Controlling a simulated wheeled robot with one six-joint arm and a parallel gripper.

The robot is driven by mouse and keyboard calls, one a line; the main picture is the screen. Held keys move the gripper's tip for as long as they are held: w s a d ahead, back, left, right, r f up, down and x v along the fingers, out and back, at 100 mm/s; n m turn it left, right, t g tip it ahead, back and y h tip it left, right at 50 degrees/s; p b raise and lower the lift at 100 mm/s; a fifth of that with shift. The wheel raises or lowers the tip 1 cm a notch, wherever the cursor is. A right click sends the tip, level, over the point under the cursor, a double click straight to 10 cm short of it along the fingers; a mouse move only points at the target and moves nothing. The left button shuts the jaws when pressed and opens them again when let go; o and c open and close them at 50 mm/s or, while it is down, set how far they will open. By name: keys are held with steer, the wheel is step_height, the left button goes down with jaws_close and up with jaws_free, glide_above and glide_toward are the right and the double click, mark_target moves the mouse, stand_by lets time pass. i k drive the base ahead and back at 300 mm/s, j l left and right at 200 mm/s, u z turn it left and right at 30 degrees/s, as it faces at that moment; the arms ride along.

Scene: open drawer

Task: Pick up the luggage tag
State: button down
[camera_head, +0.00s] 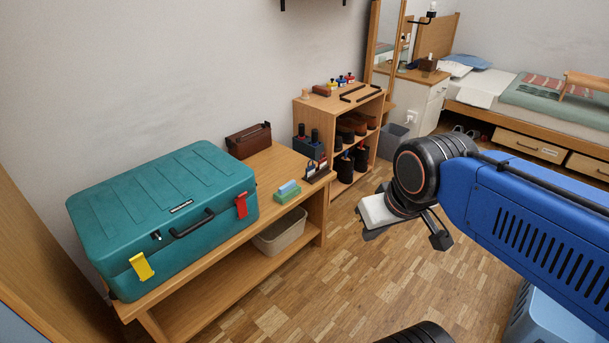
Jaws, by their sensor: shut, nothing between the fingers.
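A teal suitcase (160,205) lies closed on the low wooden bench at the left. A yellow piece (141,266) and a red piece (241,205) hang on its front, either side of the dark handle (192,223). They look like latches or tags; I cannot tell which, and no other luggage tag can be made out for certain. My gripper (405,222) is shut and empty, in the air over the floor, right of the bench and well apart from the suitcase. Its fingertips are partly hidden by its own wrist parts.
The wooden bench (210,270) also holds a brown box (248,140), stacked green and blue blocks (287,191) and a small rack (317,168). A beige bin (280,232) sits below. A shelf (340,105) stands behind. The parquet floor (350,270) before the bench is clear.

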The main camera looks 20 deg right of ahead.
mark_target(322, 162)
steer(key=i+l+u, duration=0.1)
steer(key=l, duration=0.6)
steer(key=l+u, duration=0.1)
steer(key=l, duration=0.55)
steer(key=l+u, duration=0.25)
steer(key=l, duration=0.4)
